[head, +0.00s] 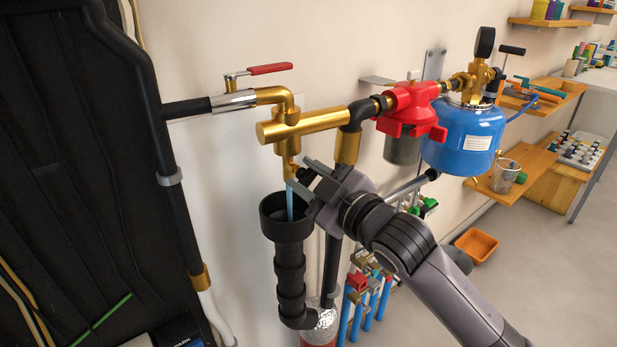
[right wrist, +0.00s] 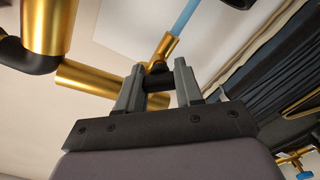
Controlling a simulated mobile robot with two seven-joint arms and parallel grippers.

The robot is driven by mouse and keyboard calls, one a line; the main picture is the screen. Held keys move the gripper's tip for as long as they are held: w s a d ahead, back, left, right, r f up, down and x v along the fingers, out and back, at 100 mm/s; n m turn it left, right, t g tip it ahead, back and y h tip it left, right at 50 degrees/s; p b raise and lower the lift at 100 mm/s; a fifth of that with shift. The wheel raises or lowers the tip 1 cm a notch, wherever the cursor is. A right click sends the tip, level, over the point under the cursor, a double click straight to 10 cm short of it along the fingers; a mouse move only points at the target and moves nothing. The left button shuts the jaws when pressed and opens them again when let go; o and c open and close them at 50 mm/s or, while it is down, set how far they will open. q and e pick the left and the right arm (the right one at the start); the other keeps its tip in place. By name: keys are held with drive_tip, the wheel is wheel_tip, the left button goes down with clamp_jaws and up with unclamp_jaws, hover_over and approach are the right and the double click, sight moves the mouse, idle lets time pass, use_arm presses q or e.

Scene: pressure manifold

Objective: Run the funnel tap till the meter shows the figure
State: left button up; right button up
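A brass tap (head: 290,160) hangs from the brass manifold above a black funnel (head: 286,215) on a black drain pipe. A light blue stream (head: 290,205) runs from its spout into the funnel; the stream also shows in the right wrist view (right wrist: 184,18). My right gripper (head: 309,178) is at the tap from the right. In the right wrist view its two fingers (right wrist: 156,88) stand either side of the tap's black handle (right wrist: 156,76), which fills the gap between them. A dark round gauge (head: 485,43) shows edge-on at the upper right; no figure is readable. My left gripper is out of view.
A red-handled valve (head: 270,69) sits on the upper left pipe. A red filter head (head: 411,108) and a blue tank (head: 465,138) are to the right. Blue pipes with small valves (head: 370,300) stand below my right arm. An orange tray (head: 477,245) is on the floor.

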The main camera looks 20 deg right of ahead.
drive_tip(key=c, duration=0.3)
drive_tip(key=shift+r+m+p, duration=0.2)
drive_tip(key=shift+m+p, duration=0.9)
drive_tip(key=shift+p, duration=0.45)
drive_tip(key=m+p, duration=0.2)
drive_tip(key=shift+p, duration=0.35)
drive_tip(key=shift+m+p, duration=0.7)
drive_tip(key=shift+m, duration=0.2)
use_arm(q)
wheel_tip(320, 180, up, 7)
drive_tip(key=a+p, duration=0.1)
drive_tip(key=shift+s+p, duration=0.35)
drive_tip(key=shift+p, duration=0.05)
use_arm(e)
drive_tip(key=shift+f+m, duration=0.2)
drive_tip(key=shift+m, duration=0.8)
drive_tip(key=o, duration=1)
